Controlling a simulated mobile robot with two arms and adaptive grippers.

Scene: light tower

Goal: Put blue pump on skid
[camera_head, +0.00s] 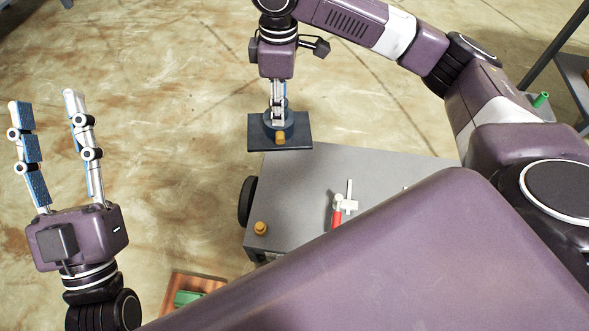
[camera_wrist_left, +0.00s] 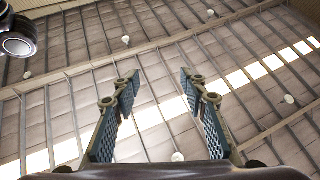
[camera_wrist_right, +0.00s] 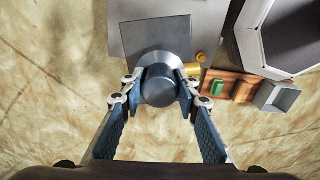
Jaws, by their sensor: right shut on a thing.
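The blue pump (camera_head: 270,119) is a dark blue-grey cylinder on a flat square plate, with a short orange-yellow outlet. My right gripper (camera_head: 278,118) points down and is shut on its upper part. In the right wrist view the pump's round top (camera_wrist_right: 158,86) sits between the fingers. The grey flat-topped platform (camera_head: 300,185), which looks like the skid, lies just below it in the head view. The pump's plate reaches the platform's far left edge in the picture; I cannot tell whether they touch. My left gripper (camera_head: 45,100) is open, empty and points up.
The platform carries a red and white valve-like fitting (camera_head: 341,207) and an orange knob (camera_head: 260,228). A black wheel (camera_head: 247,201) stands at its left side. A wooden tray with a green part (camera_head: 188,297) lies at the bottom. The floor at left is clear.

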